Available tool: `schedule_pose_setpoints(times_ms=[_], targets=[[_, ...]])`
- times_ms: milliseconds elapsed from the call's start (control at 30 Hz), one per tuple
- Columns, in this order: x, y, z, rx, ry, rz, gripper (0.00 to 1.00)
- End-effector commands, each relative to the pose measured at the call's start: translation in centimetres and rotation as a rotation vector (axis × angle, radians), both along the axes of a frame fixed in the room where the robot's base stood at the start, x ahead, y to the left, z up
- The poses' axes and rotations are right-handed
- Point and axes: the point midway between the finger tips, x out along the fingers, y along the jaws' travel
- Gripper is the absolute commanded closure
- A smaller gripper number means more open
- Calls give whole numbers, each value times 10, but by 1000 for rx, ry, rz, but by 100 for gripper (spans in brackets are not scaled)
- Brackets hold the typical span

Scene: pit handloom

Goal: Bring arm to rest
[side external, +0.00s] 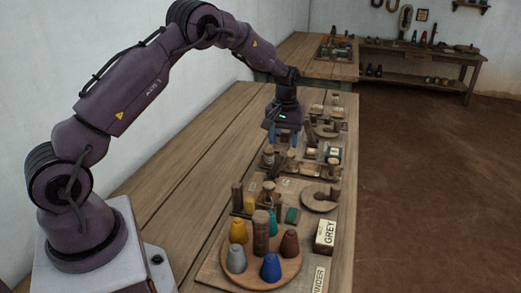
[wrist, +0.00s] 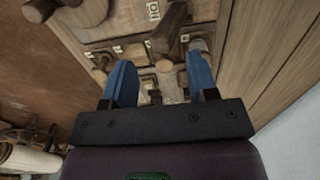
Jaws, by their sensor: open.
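My gripper (wrist: 160,88) shows in the wrist view with its two blue fingers spread apart, open and with nothing held between them. In the side view my gripper (side external: 284,138) points down over the middle of the bench, above the wooden boards with small parts. Wooden pegs and blocks lie below and beyond the fingers in the wrist view. I cannot tell how far the fingertips are above them.
A round wooden tray (side external: 292,268) with coloured cones stands at the near end of the bench (side external: 190,175). A box marked GREY (side external: 325,237) is beside it. The left part of the bench is clear. A second table (side external: 300,55) with parts stands behind.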

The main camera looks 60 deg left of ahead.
Motion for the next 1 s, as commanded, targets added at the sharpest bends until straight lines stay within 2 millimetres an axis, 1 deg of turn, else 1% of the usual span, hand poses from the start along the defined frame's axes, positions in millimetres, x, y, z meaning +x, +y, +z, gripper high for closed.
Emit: schedule_pose_setpoints(times_ms=[267, 367, 467, 500, 567, 767, 900, 1000], targets=[[0, 0, 1, 1, -1, 0, 47], [0, 0, 1, 2, -2, -26, 47], [-19, -4, -12, -11, 50, -76, 47], [-26, -7, -10, -16, 61, -96, 47], [-38, -14, 1, -22, 66, -135, 47], [-79, -47, 57, -27, 31, -274, 47], [-114, -74, 99, -16, -20, -383, 47], [-142, -92, 125, 0, -64, -461, 47]])
